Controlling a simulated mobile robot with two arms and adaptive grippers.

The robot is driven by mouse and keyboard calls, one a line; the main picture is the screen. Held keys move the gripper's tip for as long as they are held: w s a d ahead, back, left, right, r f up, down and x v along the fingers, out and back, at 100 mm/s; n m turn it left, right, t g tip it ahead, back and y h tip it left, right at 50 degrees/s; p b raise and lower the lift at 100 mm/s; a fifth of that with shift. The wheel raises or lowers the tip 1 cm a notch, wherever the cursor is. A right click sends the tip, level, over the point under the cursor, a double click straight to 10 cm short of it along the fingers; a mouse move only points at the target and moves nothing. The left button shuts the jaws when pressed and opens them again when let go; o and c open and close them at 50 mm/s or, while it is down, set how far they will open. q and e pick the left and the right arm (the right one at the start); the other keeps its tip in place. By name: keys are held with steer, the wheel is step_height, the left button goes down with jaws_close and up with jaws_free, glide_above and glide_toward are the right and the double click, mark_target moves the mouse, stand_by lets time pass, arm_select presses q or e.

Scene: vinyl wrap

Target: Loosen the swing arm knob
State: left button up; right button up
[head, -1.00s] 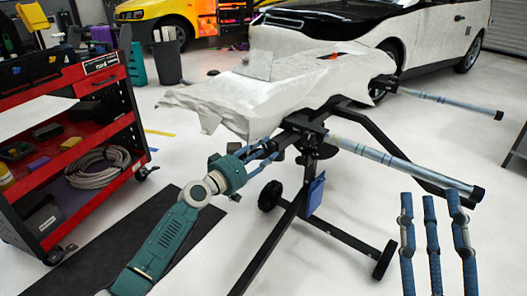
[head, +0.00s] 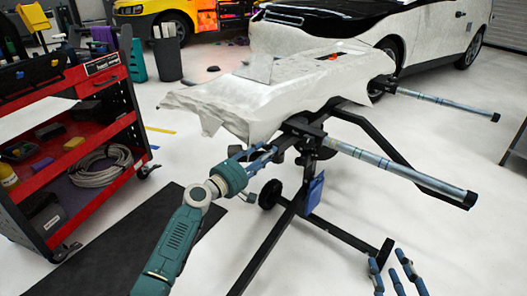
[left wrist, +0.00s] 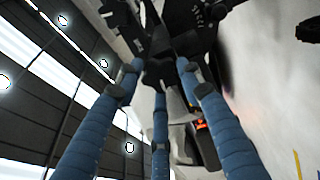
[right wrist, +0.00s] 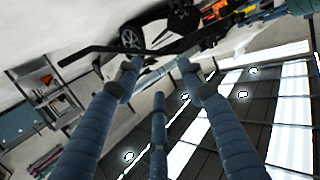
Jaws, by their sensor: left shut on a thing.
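A black stand (head: 310,165) with swing arms carries a white wrapped panel (head: 235,95). My left gripper (head: 268,153) reaches in from the left, under the panel's near edge, with its blue fingers at the stand's joint. In the left wrist view, the fingers (left wrist: 158,80) close around a small black part, the swing arm knob (left wrist: 157,70), mostly hidden by the fingertips.
Two grey tubes stick out right from the stand, the nearer tube (head: 390,165) above open floor. A red tool cart (head: 85,140) stands at the left. A black mat (head: 110,245) lies on the floor, and a white-wrapped car (head: 360,40) is behind.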

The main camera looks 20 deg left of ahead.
steer(key=s+d+f+g+h+p, duration=0.2)
steer(key=s+d+f+g+p, duration=0.15)
steer(key=s+f+g, duration=0.5)
steer(key=s+d+f+g+h+p, duration=0.1)
steer(key=s+d+f+g, duration=0.15)
steer(key=s, duration=0.25)
steer(key=s+d+f+g+p, duration=0.1)
steer(key=s+f+p, duration=0.15)
steer(key=s, duration=0.35)
arm_select(q)
steer(key=shift+d+n+p, duration=0.1)
steer(key=shift+n+p, duration=1.25)
steer(key=shift+n, duration=6.85)
arm_select(e)
steer(key=s+x, duration=0.2)
steer(key=x, duration=1.1)
steer(key=shift+f+m, duration=0.3)
steer(key=shift+f, duration=0.05)
steer(key=shift+s+d, duration=0.1)
arm_select(q)
steer(key=o, duration=1.2)
steer(key=shift+c, duration=0.2)
